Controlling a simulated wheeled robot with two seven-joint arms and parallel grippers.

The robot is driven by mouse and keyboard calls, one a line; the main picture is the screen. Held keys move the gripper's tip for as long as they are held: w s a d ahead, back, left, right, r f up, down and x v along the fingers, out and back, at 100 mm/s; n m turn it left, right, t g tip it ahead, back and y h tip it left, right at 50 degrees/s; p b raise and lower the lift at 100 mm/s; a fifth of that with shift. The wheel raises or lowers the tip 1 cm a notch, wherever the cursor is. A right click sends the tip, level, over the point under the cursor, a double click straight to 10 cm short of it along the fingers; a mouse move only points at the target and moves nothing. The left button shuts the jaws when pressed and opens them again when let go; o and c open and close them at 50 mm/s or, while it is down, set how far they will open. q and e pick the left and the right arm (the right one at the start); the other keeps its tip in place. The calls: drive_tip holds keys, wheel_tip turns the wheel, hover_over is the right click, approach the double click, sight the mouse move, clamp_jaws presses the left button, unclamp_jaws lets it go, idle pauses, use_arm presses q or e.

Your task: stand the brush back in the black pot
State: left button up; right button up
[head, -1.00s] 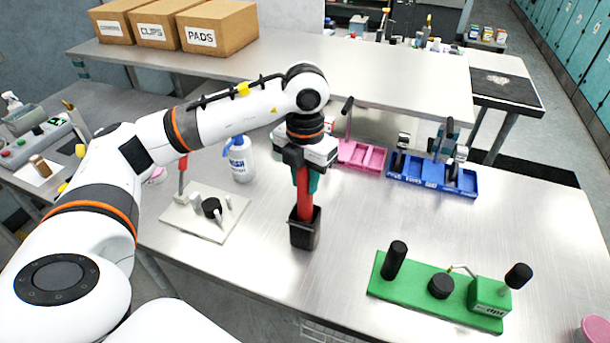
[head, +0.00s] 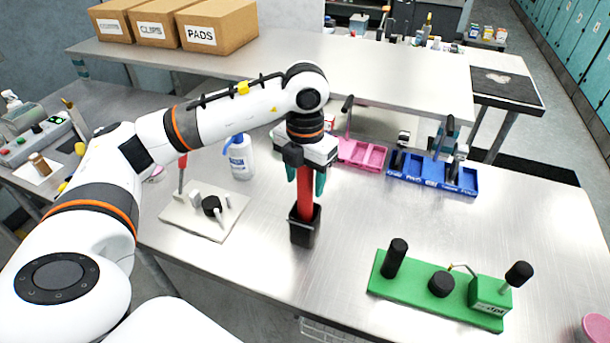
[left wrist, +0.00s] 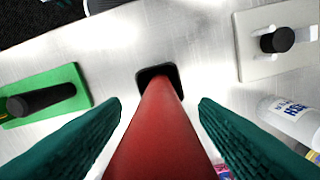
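The brush shows as a red handle (head: 305,193) standing nearly upright in the black pot (head: 304,229). The black pot stands on the steel bench, and its rim also shows in the left wrist view (left wrist: 144,78) around the far end of the red handle (left wrist: 158,130). My left gripper (head: 306,186) is above the pot with its green fingers on either side of the handle. In the left wrist view the fingers (left wrist: 160,105) are spread, with gaps between them and the handle. The brush's lower end is hidden in the pot. My right gripper is not in view.
A white fixture plate (head: 205,222) and a wash bottle (head: 240,158) stand left of the pot. A green fixture (head: 410,288) lies to the right. Pink (head: 362,155) and blue trays (head: 425,175) stand behind. The bench between pot and green fixture is clear.

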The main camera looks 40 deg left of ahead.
use_arm(q)
wheel_tip(320, 180, up, 6)
drive_tip(key=shift+w+r+b, duration=0.1)
drive_tip(key=shift+r+b, duration=0.15)
drive_tip(key=shift+b, duration=0.4)
drive_tip(key=shift+r+p, duration=0.65)
drive_tip(key=shift+r, duration=2.15)
drive_tip(key=shift+f, duration=0.1)
